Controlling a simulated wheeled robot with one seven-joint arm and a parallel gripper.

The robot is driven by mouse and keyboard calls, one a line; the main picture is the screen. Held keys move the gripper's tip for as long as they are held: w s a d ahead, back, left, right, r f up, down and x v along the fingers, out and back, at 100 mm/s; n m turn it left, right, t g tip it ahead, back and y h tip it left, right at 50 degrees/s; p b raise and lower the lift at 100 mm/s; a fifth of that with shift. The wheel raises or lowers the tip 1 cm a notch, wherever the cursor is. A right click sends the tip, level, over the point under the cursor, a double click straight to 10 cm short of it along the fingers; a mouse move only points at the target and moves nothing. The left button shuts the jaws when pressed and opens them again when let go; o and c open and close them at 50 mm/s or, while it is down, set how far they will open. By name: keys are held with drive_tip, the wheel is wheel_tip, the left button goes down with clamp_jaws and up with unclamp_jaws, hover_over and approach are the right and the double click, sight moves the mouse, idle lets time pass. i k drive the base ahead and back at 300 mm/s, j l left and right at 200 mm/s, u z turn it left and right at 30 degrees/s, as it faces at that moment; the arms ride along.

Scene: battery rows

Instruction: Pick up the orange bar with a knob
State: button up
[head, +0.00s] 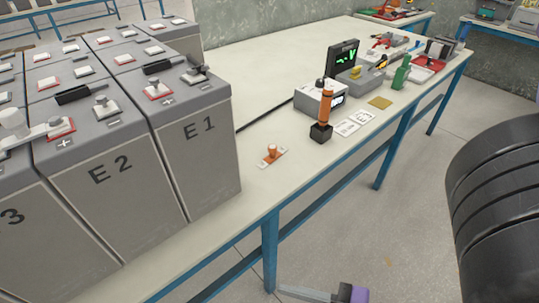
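The orange bar with a knob (264,162) lies flat on the pale workbench (262,189), close to its front edge and just right of the grey battery marked E 1 (200,165). It is small, with pale parts at its ends and an upright orange knob (272,150) on top. Nothing covers it. My gripper is not in view. A large black ribbed part (490,210) at the right edge is probably my arm, well away from the bar.
Several grey batteries with terminals stand at left. An orange-handled tool in a black base (321,132) and a white box (311,97) stand behind the bar. Instruments, cards and trays lie farther back. Bench surface around the bar is clear. A purple-ended object (350,294) is below the bench.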

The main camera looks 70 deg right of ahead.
sight(272, 152)
drive_tip(key=i+j+z, duration=0.3)
drive_tip(key=i+j, duration=0.15)
drive_tip(key=z, duration=1.25)
